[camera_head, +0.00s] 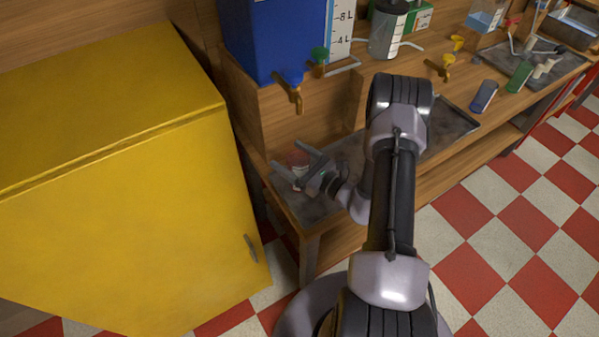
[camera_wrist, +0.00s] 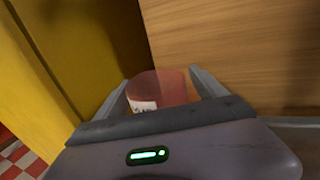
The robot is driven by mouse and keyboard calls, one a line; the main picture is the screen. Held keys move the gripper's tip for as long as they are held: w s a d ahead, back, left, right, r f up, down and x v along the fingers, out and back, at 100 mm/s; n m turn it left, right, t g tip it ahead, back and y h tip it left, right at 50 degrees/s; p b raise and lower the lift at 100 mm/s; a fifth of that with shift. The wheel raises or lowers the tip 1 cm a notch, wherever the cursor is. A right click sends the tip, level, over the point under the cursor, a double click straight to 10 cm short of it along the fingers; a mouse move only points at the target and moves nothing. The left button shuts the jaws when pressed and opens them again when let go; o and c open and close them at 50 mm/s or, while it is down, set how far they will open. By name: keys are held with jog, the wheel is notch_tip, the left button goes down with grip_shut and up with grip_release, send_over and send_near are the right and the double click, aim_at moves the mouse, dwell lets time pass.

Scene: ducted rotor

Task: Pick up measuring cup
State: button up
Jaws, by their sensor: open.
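The measuring cup (camera_wrist: 168,88) looks like a reddish translucent cup with a white label, between the fingers in the wrist view. In the head view the cup (camera_head: 297,158) is small and partly hidden by my gripper. My gripper (camera_head: 294,163) is open at the left end of the bench, with its fingers on either side of the cup. In the wrist view my gripper (camera_wrist: 160,85) has one finger left and one right of the cup. The cup's lower part is hidden behind the gripper body. I cannot tell whether the fingers touch it.
A yellow cabinet (camera_head: 120,180) stands close on the left. A blue tank (camera_head: 275,40) with a brass tap (camera_head: 293,97) sits above the cup on a wooden box.

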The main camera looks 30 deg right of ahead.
grip_shut()
jog(key=shift+r, duration=0.35)
notch_tip(320, 180, up, 3)
jog(key=shift+s+d+r+p, duration=0.1)
jog(key=shift+s+r+p, duration=0.05)
jog(key=shift+p, duration=0.8)
jog(key=a+r+p+v, duration=0.1)
jog(key=p+v, duration=0.1)
jog(key=v, duration=1.3)
jog(key=r+p, duration=0.2)
jog(key=r, duration=0.1)
jog(key=s+r+p, duration=0.1)
jog(key=r, duration=0.1)
jog(key=shift+d+p, duration=0.25)
jog(key=shift+p, duration=0.05)
